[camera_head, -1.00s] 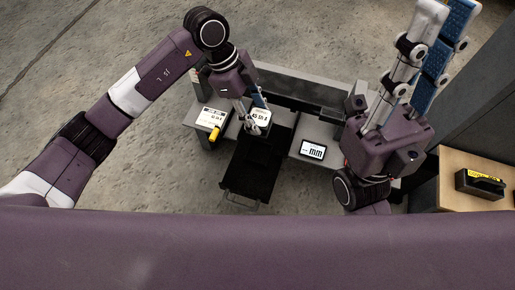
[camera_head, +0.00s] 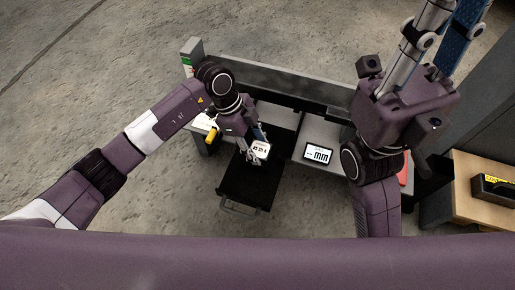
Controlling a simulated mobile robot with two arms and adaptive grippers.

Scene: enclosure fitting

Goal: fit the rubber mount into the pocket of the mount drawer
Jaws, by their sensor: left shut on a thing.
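My left gripper (camera_head: 252,155) is shut on the rubber mount (camera_head: 261,149), a small block with a white printed top face. It holds the mount above the black mount drawer (camera_head: 238,182), toward its back end. The drawer is pulled out from the bench, with a handle (camera_head: 240,209) at its front. The gripper and mount cover part of the drawer, and I cannot make out the pocket. Whether the mount touches the drawer, I cannot tell. My right arm (camera_head: 400,110) is at the right; its gripper is out of view.
A grey bench (camera_head: 285,146) flanks the drawer, with a raised back edge (camera_head: 280,80). A tablet reading "mm" (camera_head: 318,154) lies right of the drawer; a yellow item (camera_head: 211,135) is at left. A wooden side table (camera_head: 465,200) holds a black-yellow case (camera_head: 494,189).

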